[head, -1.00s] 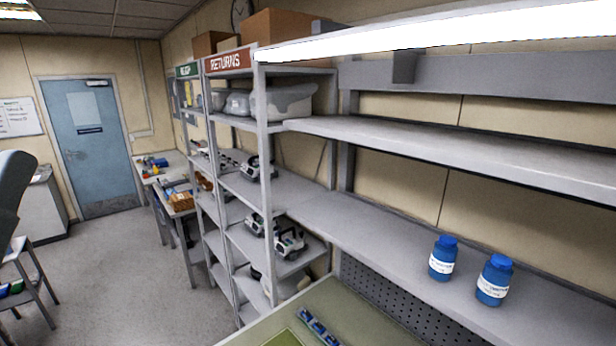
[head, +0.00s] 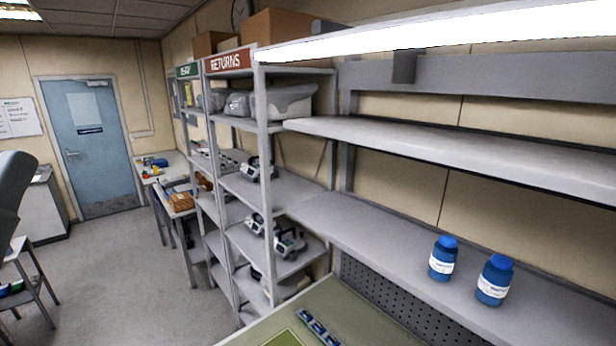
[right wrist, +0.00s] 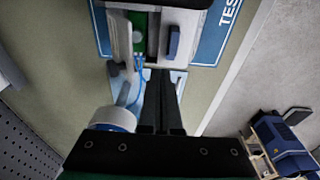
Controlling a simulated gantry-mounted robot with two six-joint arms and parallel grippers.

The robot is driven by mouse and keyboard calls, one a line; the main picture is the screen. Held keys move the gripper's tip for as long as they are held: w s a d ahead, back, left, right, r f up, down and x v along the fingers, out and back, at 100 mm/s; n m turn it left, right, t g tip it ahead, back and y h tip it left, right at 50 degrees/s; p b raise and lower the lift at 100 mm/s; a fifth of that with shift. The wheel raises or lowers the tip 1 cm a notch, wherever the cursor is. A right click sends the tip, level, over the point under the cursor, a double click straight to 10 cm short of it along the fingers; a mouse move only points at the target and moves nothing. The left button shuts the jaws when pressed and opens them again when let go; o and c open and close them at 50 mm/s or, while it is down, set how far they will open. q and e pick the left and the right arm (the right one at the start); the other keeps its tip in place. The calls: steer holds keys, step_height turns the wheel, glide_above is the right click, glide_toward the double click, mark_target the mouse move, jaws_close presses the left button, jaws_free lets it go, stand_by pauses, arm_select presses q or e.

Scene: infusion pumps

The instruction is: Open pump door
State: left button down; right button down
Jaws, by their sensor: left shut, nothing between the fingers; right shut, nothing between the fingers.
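In the right wrist view a pump (right wrist: 191,18) shows only in part at the top edge, in pale and dark grey. A pale upright panel (right wrist: 120,38) stands at its left, beside a green part (right wrist: 147,22); I cannot tell whether this panel is the door. A dark blue block (right wrist: 173,41) sits on its front. My right gripper (right wrist: 161,78) is shut and empty, its fingertips just below the pump in the picture; I cannot tell whether they touch it. In the head view a dark grey part of mine shows at the left edge, without visible fingers.
A white and blue round object (right wrist: 112,119) lies left of my right fingers. A blue device (right wrist: 280,140) is at lower right. The pump is on a blue-edged mat (right wrist: 208,52). In the head view, blue bottles (head: 443,259) stand on a shelf beside the returns rack (head: 262,150).

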steer(key=shift+f+b, duration=1)
steer(key=shift+f, duration=0.05)
steer(key=shift+r, duration=0.1)
steer(key=shift+s+a+r+p, duration=0.1)
steer(key=shift+s+a+p, duration=0.3)
steer(key=shift+p, duration=0.2)
steer(key=shift+s+a+p, duration=0.2)
steer(key=shift+a+p, duration=0.15)
